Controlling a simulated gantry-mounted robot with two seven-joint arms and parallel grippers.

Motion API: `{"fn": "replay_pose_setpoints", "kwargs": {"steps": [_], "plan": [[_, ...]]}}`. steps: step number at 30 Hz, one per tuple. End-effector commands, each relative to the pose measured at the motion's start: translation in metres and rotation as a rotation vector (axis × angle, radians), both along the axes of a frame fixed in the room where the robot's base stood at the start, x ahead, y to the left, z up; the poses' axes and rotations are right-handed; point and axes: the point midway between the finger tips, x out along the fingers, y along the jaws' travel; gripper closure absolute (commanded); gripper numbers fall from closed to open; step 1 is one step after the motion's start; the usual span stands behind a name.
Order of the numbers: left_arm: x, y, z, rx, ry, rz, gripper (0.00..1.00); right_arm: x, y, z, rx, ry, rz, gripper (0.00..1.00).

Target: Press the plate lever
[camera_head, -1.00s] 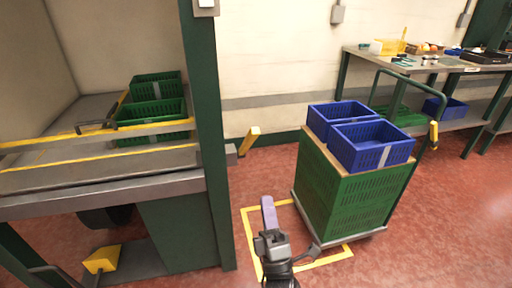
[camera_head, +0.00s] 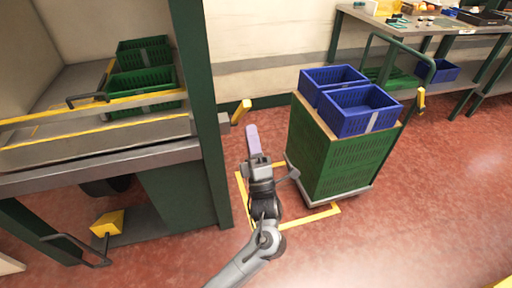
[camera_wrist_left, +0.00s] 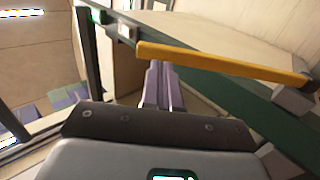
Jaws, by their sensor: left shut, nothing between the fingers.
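A lever with a yellow handle (camera_head: 241,112) sticks out beside the green post at the right end of the machine's front rail. In the left wrist view the yellow bar (camera_wrist_left: 220,62) crosses the upper middle, beyond the fingertips. My left gripper (camera_head: 252,132) is shut and empty, its purple fingers pointing up in the picture, just below and right of the lever. The fingers also show in the left wrist view (camera_wrist_left: 157,84), below the bar. They appear close to the lever; whether they touch it I cannot tell. My right gripper is not in view.
The green post (camera_head: 200,110) stands left of my gripper. Green crates (camera_head: 145,90) sit inside the machine. A yellow pedal (camera_head: 107,223) is low at left. A cart (camera_head: 335,165) with blue crates (camera_head: 361,109) stands close on the right. Red floor is free farther right.

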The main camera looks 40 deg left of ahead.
Motion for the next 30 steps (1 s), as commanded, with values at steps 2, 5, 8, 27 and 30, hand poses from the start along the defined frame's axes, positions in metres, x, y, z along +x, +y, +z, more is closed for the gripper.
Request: {"fn": "replay_pose_setpoints", "kwargs": {"steps": [2,5,8,27,30], "plan": [[0.005,0.007,0.013,0.002,-0.001,0.000,1.00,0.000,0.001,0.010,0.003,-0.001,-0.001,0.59],[0.010,0.013,0.019,0.002,0.001,0.000,1.00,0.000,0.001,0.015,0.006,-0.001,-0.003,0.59],[0.013,0.017,0.023,0.001,-0.001,-0.001,1.00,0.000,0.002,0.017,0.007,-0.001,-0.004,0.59],[0.015,0.024,0.030,-0.007,0.004,0.002,1.00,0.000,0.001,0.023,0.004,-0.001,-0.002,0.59],[0.014,0.032,0.037,-0.024,0.015,0.011,1.00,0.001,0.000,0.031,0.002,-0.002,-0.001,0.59]]}}
